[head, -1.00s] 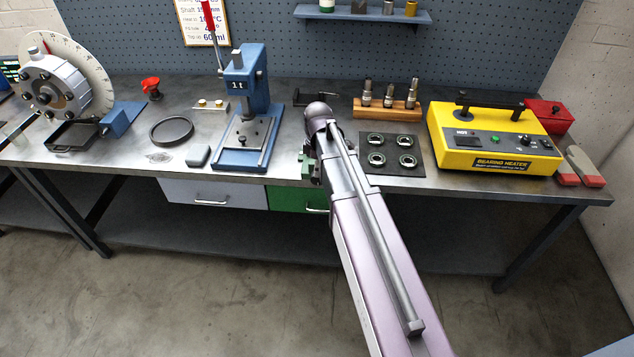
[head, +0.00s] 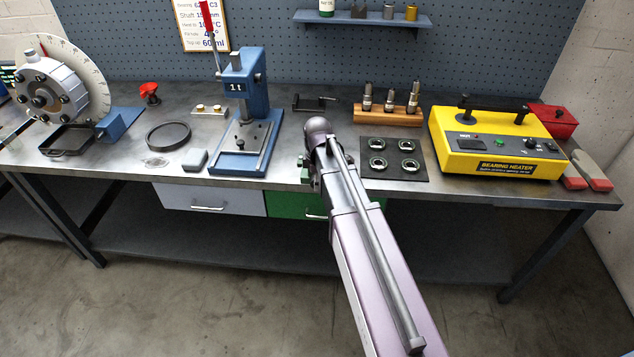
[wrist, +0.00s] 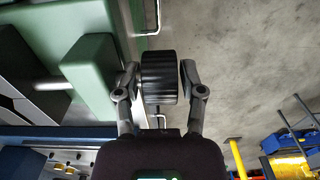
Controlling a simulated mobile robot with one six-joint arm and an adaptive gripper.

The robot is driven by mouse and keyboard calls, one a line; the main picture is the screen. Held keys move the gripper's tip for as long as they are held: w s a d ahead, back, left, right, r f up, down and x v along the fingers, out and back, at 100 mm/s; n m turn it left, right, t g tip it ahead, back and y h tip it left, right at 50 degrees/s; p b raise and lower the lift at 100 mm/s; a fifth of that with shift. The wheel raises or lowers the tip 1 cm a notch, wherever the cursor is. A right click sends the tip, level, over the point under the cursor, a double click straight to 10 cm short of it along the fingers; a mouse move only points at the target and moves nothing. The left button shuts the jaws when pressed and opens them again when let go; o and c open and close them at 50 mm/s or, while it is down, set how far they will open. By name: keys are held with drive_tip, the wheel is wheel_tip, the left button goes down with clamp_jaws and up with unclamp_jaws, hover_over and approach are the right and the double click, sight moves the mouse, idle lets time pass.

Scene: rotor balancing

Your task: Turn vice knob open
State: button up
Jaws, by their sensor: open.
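The green vice (head: 303,168) is at the bench's front edge in the head view, mostly hidden behind my arm. In the wrist view its green body (wrist: 92,75) fills the left side. The black ribbed vice knob (wrist: 159,77) is in the middle of the wrist view. My gripper (wrist: 159,72) is open, with one finger on each side of the knob. A narrow gap shows at the right finger; I cannot tell if the left finger touches. The knob and my gripper are hidden by my arm in the head view.
On the bench (head: 300,184) stand a blue press (head: 250,85) left of my arm, and a dark mat with bearing rings (head: 392,158) and a yellow bearing heater (head: 495,140) to its right. Drawers (head: 210,197) hang under the edge. The floor in front is clear.

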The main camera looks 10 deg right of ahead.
clamp_jaws()
drive_tip(key=shift+a+h, duration=0.1)
drive_tip(key=shift+h, duration=0.2)
drive_tip(key=shift+f+g+h+b, duration=0.15)
drive_tip(key=shift+g+h+b, duration=0.4)
drive_tip(key=shift+h, duration=0.55)
drive_tip(key=h+b, duration=0.1)
drive_tip(key=g+h+b, duration=0.1)
drive_tip(key=h, duration=0.1)
drive_tip(key=shift+w+a+f+b, duration=0.1)
drive_tip(key=shift+f+b, duration=0.1)
drive_tip(key=shift+b, duration=0.1)
drive_tip(key=g+h+b, duration=0.1)
drive_tip(key=h+b, duration=0.2)
drive_tip(key=shift+r+h+b, duration=0.2)
drive_tip(key=shift+h+b, duration=0.55)
drive_tip(key=shift+h, duration=0.05)
drive_tip(key=shift+r, duration=0.1)
